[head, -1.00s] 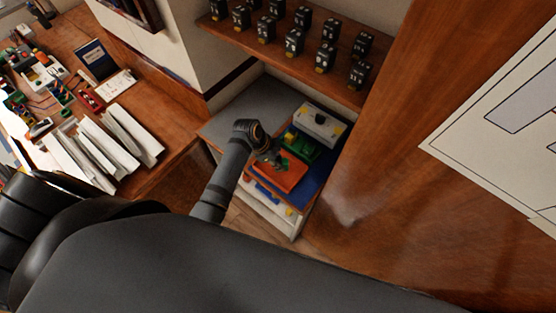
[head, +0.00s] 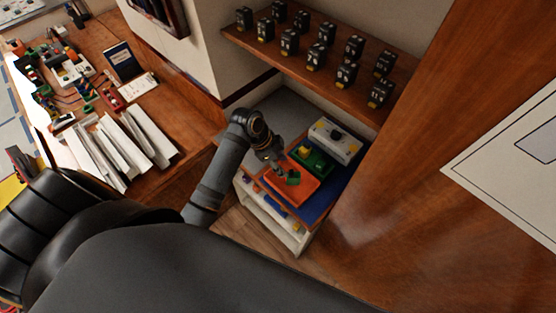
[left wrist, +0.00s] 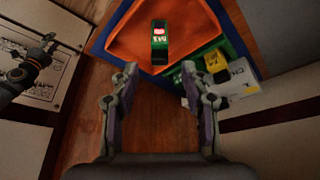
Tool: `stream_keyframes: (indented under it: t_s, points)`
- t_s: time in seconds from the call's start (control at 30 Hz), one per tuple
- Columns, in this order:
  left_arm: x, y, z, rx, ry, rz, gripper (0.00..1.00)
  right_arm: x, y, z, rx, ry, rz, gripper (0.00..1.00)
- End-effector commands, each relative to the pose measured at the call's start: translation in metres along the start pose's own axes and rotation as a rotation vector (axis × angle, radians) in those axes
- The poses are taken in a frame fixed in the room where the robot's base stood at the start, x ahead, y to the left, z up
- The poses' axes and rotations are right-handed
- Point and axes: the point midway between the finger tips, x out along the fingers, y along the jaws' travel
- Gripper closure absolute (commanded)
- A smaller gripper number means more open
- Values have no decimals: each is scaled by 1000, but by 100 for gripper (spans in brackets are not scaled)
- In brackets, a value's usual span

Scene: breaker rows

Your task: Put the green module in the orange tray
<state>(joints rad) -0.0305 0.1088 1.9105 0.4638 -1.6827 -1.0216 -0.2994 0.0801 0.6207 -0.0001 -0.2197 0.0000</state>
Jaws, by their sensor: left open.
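The green module (head: 293,178) lies in the orange tray (head: 306,197), which sits on a low shelf unit. In the left wrist view the module (left wrist: 159,46), with a red patch on its face, shows against the bare orange floor of the tray (left wrist: 200,22). My left gripper (head: 274,160) is by the tray's upper left side, apart from the module. In the left wrist view its two fingers (left wrist: 159,72) are spread with nothing between them. An arm at the left of that view, probably my right one, ends in a small dark gripper (left wrist: 48,44); its jaws are too small to read.
A green bin (head: 317,162) with a yellow-topped item and a white box (head: 335,142) stand beside the tray on a blue surface (head: 322,203). A wooden shelf (head: 300,60) above carries several black breakers. A desk with white binders (head: 120,150) is at left.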

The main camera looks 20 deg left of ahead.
Motion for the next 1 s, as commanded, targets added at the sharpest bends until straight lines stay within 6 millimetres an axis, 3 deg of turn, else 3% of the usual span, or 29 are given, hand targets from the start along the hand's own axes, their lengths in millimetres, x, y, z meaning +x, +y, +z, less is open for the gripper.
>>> stream_keyframes:
  t_s: [0.13, 0.3, 0.83, 1.0]
  points:
    - [-24, -1, 1, 2, -1, -4, 54, 6, 0, 1, 0, 0, 0, 52]
    - [-36, 0, 0, 1, 0, 0, 54, 6, 0, 1, 0, -1, 0, 52]
    - [-36, 2, 1, -9, -3, -1, 54, 6, -1, 1, 0, -2, 0, 52]
    - [-31, 24, 26, -224, -61, -75, 54, 6, -1, 2, 0, -2, 0, 52]
